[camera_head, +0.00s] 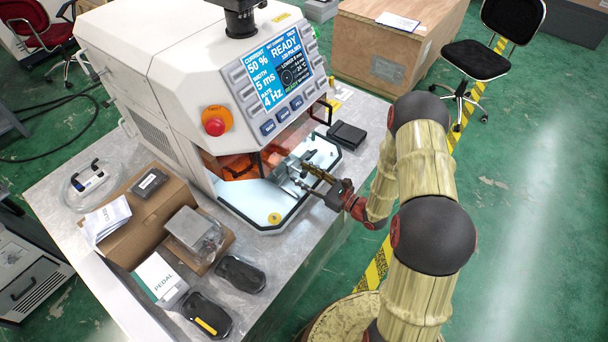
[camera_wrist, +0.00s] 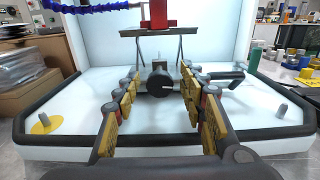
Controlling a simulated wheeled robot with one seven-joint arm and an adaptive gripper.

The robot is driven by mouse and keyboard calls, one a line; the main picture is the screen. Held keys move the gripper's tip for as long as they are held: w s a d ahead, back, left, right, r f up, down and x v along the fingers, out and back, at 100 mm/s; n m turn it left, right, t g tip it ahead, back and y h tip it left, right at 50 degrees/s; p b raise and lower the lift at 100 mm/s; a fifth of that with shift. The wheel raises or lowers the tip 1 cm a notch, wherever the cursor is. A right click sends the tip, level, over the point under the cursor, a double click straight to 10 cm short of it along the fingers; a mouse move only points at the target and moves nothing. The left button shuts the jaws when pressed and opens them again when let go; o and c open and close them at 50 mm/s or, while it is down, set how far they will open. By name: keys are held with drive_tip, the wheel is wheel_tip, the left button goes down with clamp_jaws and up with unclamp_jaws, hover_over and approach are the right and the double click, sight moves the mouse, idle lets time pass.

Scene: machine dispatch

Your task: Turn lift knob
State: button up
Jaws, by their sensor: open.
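The lift knob (camera_wrist: 160,82) is a dark round knob with a white mark, facing me in the middle of the wrist view. It sits below a lift stage (camera_wrist: 153,33) on crossed supports, inside the work bay of the white machine (camera_head: 170,50). My gripper (camera_head: 311,178) reaches into the bay from the right side of the head view. In the wrist view its yellow-padded fingers are spread open, one on each side of the knob. I see gaps between the fingers and the knob. In the head view the knob is too small to make out.
The bay floor has a black rim (camera_wrist: 40,141) and upright pegs near its corners. A dark handle (camera_wrist: 225,77) sticks out right of the knob. A blue hose (camera_wrist: 95,6) hangs at upper left. An orange shield (camera_head: 235,166) covers the bay's left part.

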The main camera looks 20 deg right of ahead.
drive_tip(key=shift+c, duration=0.6)
clamp_jaws()
drive_tip(key=shift+n, duration=0.3)
drive_tip(key=n+b, duration=0.3)
drive_tip(key=n, duration=0.1)
drive_tip(key=n+b, duration=0.3)
drive_tip(key=n, duration=0.2)
drive_tip(key=n+b, duration=0.4)
drive_tip(key=n, duration=0.1)
drive_tip(key=shift+b, duration=0.3)
drive_tip(key=n+b, duration=0.4)
drive_tip(key=shift+r+n, duration=0.1)
drive_tip(key=shift+n, duration=0.2)
